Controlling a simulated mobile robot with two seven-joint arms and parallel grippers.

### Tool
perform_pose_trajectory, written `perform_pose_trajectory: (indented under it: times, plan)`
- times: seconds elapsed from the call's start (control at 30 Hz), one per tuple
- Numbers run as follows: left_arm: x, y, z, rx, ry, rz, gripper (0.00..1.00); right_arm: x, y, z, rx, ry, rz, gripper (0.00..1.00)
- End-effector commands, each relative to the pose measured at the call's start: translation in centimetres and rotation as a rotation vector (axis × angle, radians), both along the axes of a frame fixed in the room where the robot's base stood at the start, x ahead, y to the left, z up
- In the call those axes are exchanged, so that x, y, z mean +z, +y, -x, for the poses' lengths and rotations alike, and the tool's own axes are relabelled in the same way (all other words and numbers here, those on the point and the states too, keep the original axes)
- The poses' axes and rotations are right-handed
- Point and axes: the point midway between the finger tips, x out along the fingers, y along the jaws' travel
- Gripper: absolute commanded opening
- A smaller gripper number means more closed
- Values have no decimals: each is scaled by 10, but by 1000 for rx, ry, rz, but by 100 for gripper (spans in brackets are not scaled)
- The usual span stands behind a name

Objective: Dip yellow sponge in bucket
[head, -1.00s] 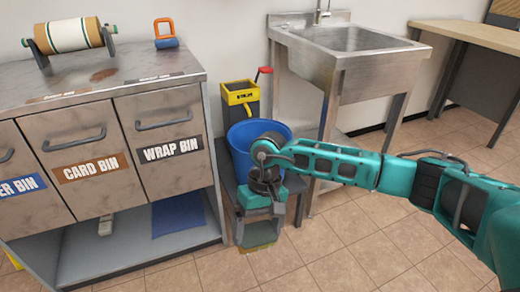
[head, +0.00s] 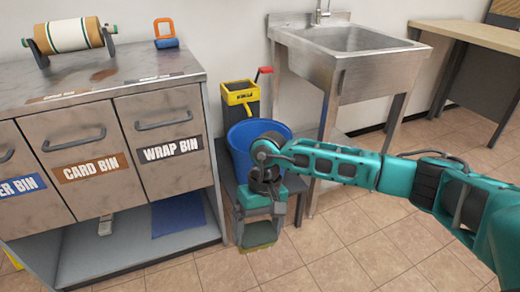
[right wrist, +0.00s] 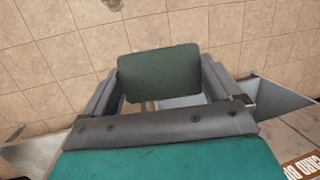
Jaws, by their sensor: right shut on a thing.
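A blue bucket (head: 238,150) stands on a low grey stand beside the cabinet. My right arm passes in front of it and hides part of its rim and inside. My right gripper (head: 259,236) points down in front of the bucket, outside it and nearer to me. It is shut on the sponge (head: 259,247), whose yellowish edge shows between the fingertips. In the right wrist view the sponge (right wrist: 160,72) shows a dark green face between the two fingers. My left gripper is not in view.
A steel cabinet with card and wrap bins (head: 160,135) stands left of the bucket. A yellow and grey container (head: 239,94) is behind the bucket. A steel sink (head: 350,50) stands behind to the right. The tiled floor (head: 340,250) is clear at front right.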

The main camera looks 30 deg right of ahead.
Motion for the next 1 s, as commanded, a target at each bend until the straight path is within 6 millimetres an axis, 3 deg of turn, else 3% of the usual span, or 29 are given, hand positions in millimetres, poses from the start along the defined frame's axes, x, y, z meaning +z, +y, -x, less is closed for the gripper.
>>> perform_pose_trajectory:
  times: [0.47,0.8,1.0]
  plan:
    - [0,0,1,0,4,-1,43,3,0,0,0,0,0,67]
    - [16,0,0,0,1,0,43,34,0,0,0,-1,1,67]
    - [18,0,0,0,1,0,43,41,0,0,0,0,0,67]
